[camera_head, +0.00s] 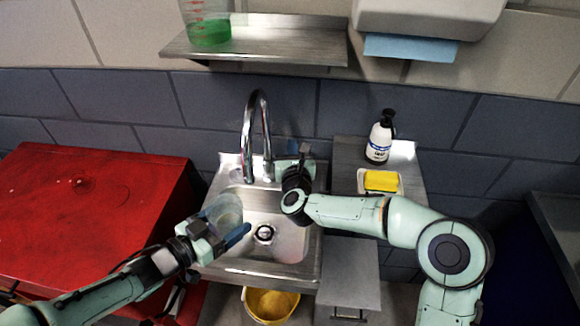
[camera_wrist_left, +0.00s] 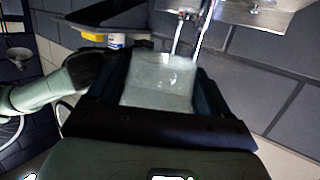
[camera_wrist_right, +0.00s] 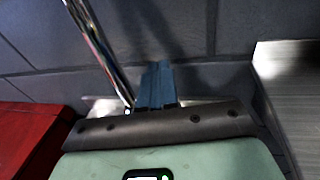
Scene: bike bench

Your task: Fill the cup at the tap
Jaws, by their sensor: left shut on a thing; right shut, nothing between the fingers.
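The clear cup (camera_head: 226,208) is over the left part of the sink (camera_head: 290,262), lower left of the tap (camera_head: 249,125). My left gripper (camera_head: 222,236) is shut on the cup, which also shows between the fingers in the left wrist view (camera_wrist_left: 160,85). I cannot tell how much water is in it. My right gripper (camera_head: 292,150) is shut and empty, just right of the tap's base. Its blue fingers (camera_wrist_right: 155,85) are together beside the tap's shiny pipe (camera_wrist_right: 100,50) in the right wrist view. Whether they touch the tap is unclear.
A red cabinet (camera_head: 90,205) stands left of the sink. A soap bottle (camera_head: 380,138) and a yellow sponge (camera_head: 381,181) are on the shelf to the right. A green-filled beaker (camera_head: 208,28) stands on the upper shelf (camera_head: 280,45). A yellow bucket (camera_head: 270,304) is below.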

